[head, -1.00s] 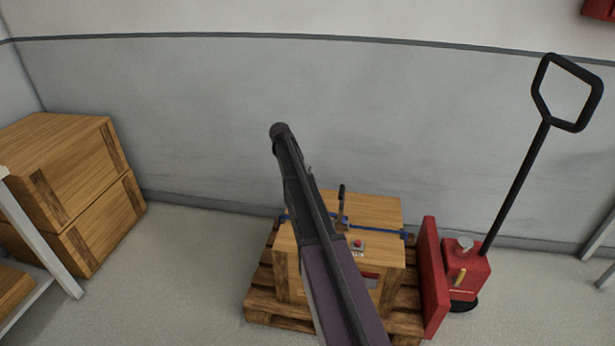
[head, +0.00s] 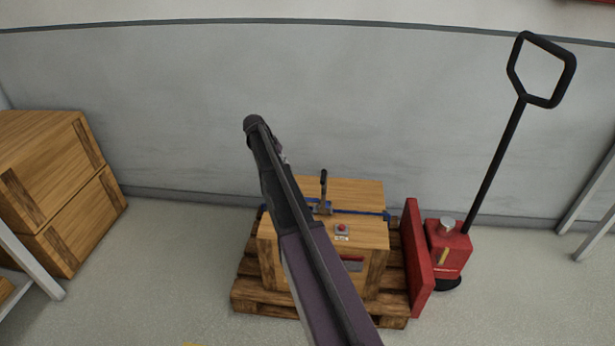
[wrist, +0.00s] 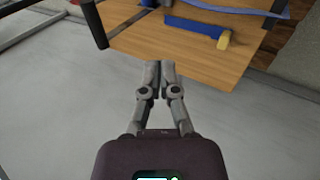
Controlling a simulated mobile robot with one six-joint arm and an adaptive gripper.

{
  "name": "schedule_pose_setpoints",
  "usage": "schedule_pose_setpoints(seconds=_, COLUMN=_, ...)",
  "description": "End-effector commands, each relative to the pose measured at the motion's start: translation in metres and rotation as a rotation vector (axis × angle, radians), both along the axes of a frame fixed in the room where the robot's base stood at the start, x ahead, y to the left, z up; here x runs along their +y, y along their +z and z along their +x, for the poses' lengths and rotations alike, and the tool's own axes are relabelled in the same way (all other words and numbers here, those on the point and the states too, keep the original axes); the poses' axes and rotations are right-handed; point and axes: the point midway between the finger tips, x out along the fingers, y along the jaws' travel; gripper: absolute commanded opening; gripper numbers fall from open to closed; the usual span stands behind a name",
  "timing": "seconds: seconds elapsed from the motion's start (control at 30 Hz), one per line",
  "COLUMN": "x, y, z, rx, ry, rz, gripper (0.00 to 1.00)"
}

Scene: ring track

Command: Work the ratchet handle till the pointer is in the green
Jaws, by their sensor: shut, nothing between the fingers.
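The wooden crate (head: 355,193) sits on a pallet, with a blue strap (head: 360,212) across its top. The ratchet handle (head: 323,183) stands roughly upright on the strap, with a dark grip. In the head view my arm hides the gripper and part of the crate. No pointer or green zone is readable.
The pallet (head: 262,302) lies below. A red pallet jack (head: 447,250) with a tall black handle stands at right. Stacked crates (head: 55,190) stand at left. The wall is close behind.

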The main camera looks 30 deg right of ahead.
Motion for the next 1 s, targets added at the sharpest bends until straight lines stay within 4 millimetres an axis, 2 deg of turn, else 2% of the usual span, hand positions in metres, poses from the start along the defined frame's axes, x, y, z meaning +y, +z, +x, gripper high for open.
schedule_pose_setpoints(seconds=0.03, x=0.002, y=-0.011, z=-0.006, rx=0.000, ry=0.020, rz=-0.032, gripper=0.00)
schedule_pose_setpoints(seconds=0.1, x=0.002, y=-0.017, z=-0.012, rx=0.003, ry=0.056, rz=-0.088, gripper=0.00)
schedule_pose_setpoints(seconds=0.4, x=0.009, y=-0.034, z=-0.035, rx=0.032, ry=0.250, rz=-0.386, gripper=0.00)
schedule_pose_setpoints(seconds=0.8, x=0.034, y=-0.033, z=-0.057, rx=0.111, ry=0.508, rz=-0.772, gripper=0.00)
schedule_pose_setpoints(seconds=1.0, x=0.045, y=-0.027, z=-0.060, rx=0.141, ry=0.574, rz=-0.873, gripper=0.00)
